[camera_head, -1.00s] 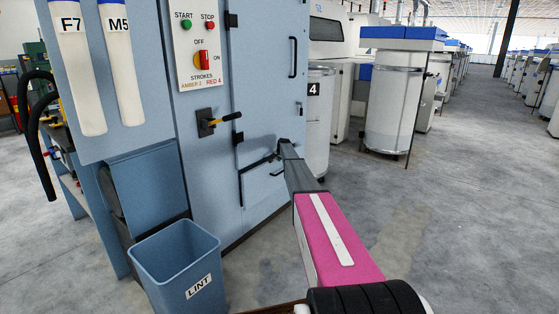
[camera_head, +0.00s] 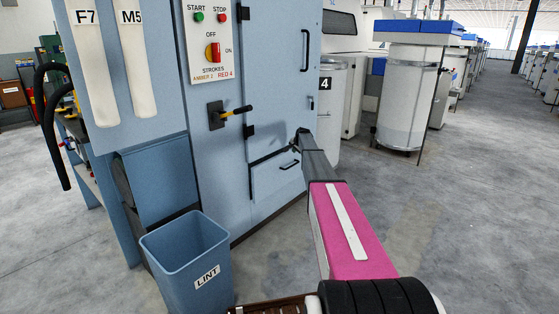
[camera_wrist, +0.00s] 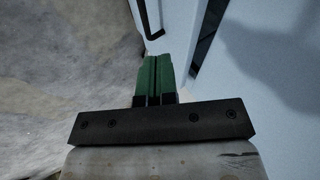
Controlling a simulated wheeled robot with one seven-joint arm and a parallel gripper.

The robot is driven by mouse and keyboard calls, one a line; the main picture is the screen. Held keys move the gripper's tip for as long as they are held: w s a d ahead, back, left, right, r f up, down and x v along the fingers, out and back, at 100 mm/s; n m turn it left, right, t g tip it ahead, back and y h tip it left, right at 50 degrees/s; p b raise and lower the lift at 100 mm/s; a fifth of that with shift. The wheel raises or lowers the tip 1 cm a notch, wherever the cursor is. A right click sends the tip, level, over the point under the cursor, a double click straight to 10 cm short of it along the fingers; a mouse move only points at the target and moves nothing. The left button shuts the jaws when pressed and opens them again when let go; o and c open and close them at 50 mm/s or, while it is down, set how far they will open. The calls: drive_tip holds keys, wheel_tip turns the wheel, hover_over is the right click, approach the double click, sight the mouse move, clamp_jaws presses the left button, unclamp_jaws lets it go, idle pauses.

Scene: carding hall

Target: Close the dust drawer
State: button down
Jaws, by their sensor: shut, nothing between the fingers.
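The dust drawer (camera_head: 272,182) is a light blue front with a black bar handle (camera_head: 289,165), low in the blue cabinet. A dark gap runs along its top edge, so it looks slightly out; how far is hard to tell. In the wrist view the drawer front (camera_wrist: 176,20) shows at the top with its black handle (camera_wrist: 150,28) and a dark gap beside it. My gripper (camera_wrist: 155,58) has green fingers, shut and empty, with the tips close to the handle and front. Contact cannot be told. In the head view my arm hides the gripper and the drawer's right end.
A blue lint bin (camera_head: 188,260) stands on the floor at the left front of the cabinet (camera_head: 222,150). A black and yellow lever (camera_head: 228,113) sticks out above the drawer. A white can (camera_head: 333,110) stands right of the cabinet. The floor to the right is open.

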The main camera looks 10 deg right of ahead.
drive_tip(key=s+a+f+m+t+y, duration=0.1)
drive_tip(key=s+a+f+m+y, duration=0.5)
drive_tip(key=s+a+m, duration=0.1)
drive_tip(key=m+t+y, duration=0.4)
drive_tip(key=m+t, duration=0.2)
drive_tip(key=m, duration=0.5)
approach(266, 163)
drive_tip(key=x, duration=0.7)
drive_tip(key=shift+w+a+f, duration=0.1)
drive_tip(key=shift+a, duration=0.15)
drive_tip(key=shift+x, duration=2.3)
drive_tip(key=shift+w, duration=0.1)
